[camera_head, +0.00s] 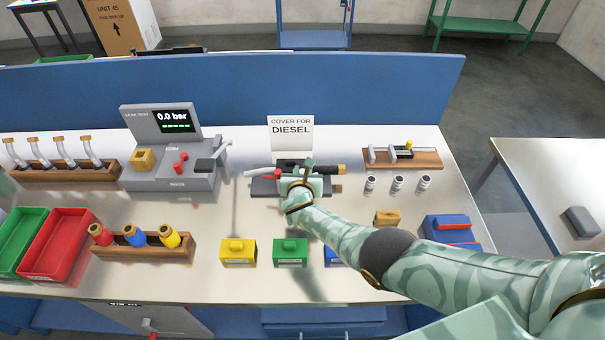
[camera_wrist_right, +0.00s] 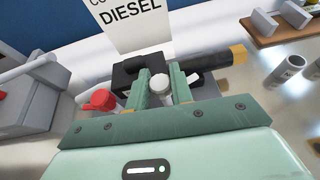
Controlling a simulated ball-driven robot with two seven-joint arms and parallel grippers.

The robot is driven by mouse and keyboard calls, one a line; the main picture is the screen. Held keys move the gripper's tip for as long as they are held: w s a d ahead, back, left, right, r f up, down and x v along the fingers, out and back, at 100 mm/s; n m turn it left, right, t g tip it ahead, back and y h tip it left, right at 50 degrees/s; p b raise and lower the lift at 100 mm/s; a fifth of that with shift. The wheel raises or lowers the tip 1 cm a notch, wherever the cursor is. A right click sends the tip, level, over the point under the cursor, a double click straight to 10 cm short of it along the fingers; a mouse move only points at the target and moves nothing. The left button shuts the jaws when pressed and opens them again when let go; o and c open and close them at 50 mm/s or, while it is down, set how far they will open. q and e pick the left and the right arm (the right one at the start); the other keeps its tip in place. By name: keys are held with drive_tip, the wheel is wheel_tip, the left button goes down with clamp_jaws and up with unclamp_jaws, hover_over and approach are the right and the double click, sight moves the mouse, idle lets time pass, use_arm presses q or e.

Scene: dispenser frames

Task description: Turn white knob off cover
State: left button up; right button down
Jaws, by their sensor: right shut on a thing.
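My right gripper (camera_head: 305,177) reaches over the dark grey fixture (camera_head: 262,187) in front of the sign "COVER FOR DIESEL" (camera_head: 291,133). In the right wrist view, its two green fingers (camera_wrist_right: 160,84) are shut on the white knob (camera_wrist_right: 158,83), whose rounded top shows between them. A black block (camera_wrist_right: 126,74), perhaps the cover, lies behind the fingers. A black cylinder with a tan end (camera_wrist_right: 236,54) sticks out to the right. A red knob (camera_wrist_right: 100,100) is left of the fingers. The gripper hides much of the fixture. My left gripper is not in view.
A grey leak-test unit (camera_head: 170,180) stands left of the fixture. A wooden rack (camera_head: 425,158) and several metal cylinders (camera_head: 397,183) are at right. Yellow (camera_head: 238,258) and green (camera_head: 290,258) blocks sit in front. A blue panel (camera_head: 370,92) closes the bench's back.

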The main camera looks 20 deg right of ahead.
drive_tip(key=shift+m+g+h+b, duration=0.5)
drive_tip(key=shift+m+h+b, duration=0.4)
drive_tip(key=shift+m+h, duration=0.15)
drive_tip(key=shift+r, duration=0.1)
drive_tip(key=shift+w, duration=0.1)
drive_tip(key=c, duration=1.2)
unclamp_jaws()
drive_tip(key=shift+c, duration=0.2)
